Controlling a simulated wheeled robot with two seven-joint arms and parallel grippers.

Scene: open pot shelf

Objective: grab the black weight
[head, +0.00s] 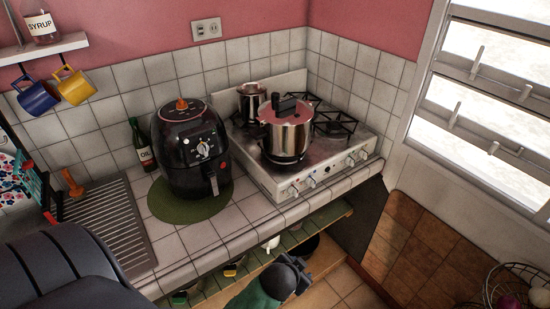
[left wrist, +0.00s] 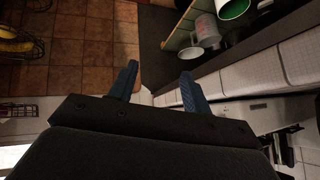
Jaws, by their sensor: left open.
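A steel pot (head: 288,138) with a shiny lid stands on the front of the stove in the head view. A small black piece (head: 286,104) on top of its lid appears to be the black weight; it is too small to tell apart clearly from the lid's black fittings. My left gripper (head: 308,262) is low in front of the counter, below and apart from the pot. Its two blue fingers are spread with nothing between them in the left wrist view (left wrist: 158,76). The weight is not visible there. My right gripper is not in view.
The white stove (head: 330,183) sits on the tiled counter, beside a black air fryer (head: 188,150) on a green mat (head: 185,211). A dark bottle (head: 141,145) stands behind it. Open shelves (head: 330,217) under the counter hold cookware. A wire basket (head: 515,285) stands at lower right.

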